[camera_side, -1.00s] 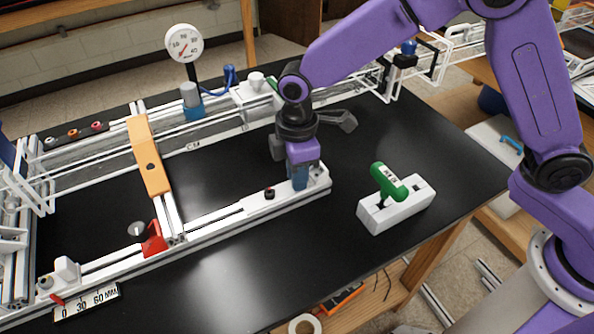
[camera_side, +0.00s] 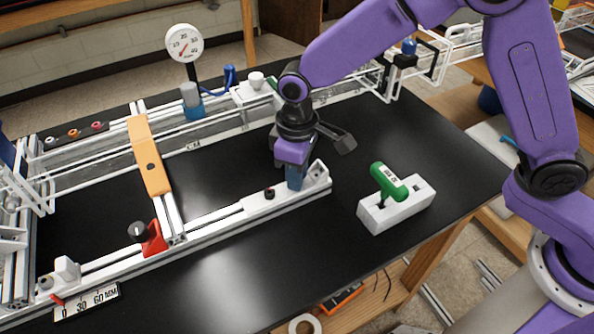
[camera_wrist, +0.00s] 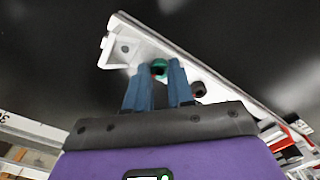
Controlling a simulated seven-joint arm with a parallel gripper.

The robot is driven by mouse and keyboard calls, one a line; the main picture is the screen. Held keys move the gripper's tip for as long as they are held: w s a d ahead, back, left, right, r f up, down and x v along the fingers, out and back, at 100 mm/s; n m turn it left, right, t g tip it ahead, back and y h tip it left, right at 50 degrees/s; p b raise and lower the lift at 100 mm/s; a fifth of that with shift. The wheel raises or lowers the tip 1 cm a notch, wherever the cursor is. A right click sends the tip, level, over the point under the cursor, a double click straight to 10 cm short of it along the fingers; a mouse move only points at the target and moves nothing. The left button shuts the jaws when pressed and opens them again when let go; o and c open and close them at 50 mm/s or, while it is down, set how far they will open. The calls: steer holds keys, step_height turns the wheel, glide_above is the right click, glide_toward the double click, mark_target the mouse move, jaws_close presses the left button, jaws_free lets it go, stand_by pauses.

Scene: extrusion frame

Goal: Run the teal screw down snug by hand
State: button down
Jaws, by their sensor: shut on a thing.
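The teal screw (camera_wrist: 159,67) shows in the wrist view between my two blue fingertips, with a dark socket in its head. It stands at the white rail, beside the white corner bracket (camera_wrist: 122,48). My gripper (camera_wrist: 160,75) is shut on the screw's head from both sides. In the side view my gripper (camera_side: 296,180) points down at the right end of the front rail (camera_side: 218,219), and its fingers hide the screw. How far the screw is seated cannot be told.
A dark screw (camera_side: 269,193) sits farther left on the same rail. A green-handled hex key (camera_side: 388,182) stands in a white block (camera_side: 412,204) to the right. An orange crossbar (camera_side: 149,158) and a red clamp (camera_side: 154,240) are left. Black tabletop lies clear in front.

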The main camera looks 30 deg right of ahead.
steer(key=shift+r, duration=0.1)
stand_by(0.3)
steer(key=c, duration=1)
jaws_free()
steer(key=shift+o, duration=0.2)
